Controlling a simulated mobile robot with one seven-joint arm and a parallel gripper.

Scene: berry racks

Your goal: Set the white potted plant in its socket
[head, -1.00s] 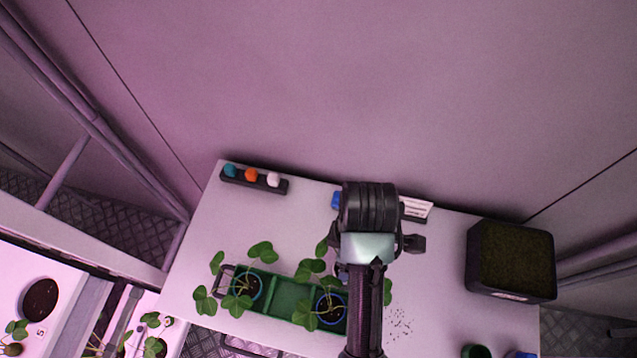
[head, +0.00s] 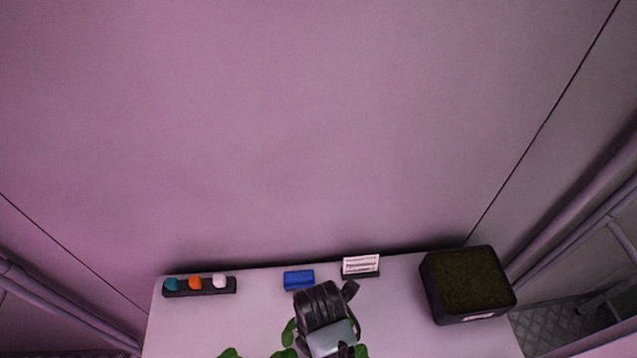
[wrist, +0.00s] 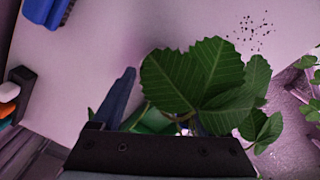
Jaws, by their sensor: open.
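No white pot shows in either view. In the wrist view large green leaves (wrist: 195,78) of a plant spread across and beyond my gripper (wrist: 158,112), hiding its right finger and most of the space between the fingers. The left finger shows, and the gripper is open. Part of a green tray (wrist: 155,122) shows behind the leaves; its sockets are hidden. In the head view my wrist stands over the lower middle of the table, with leaf tips (head: 289,332) beside it at the bottom edge. Whether the fingers touch the plant I cannot tell.
On the white table (head: 395,290) a rack with teal, orange and white pieces (head: 198,287) stands at back left. A blue block (head: 299,280) and a small sign (head: 361,266) stand at the back middle, a dark soil-filled box (head: 468,283) at right. Dark specks (wrist: 255,32) lie on the table.

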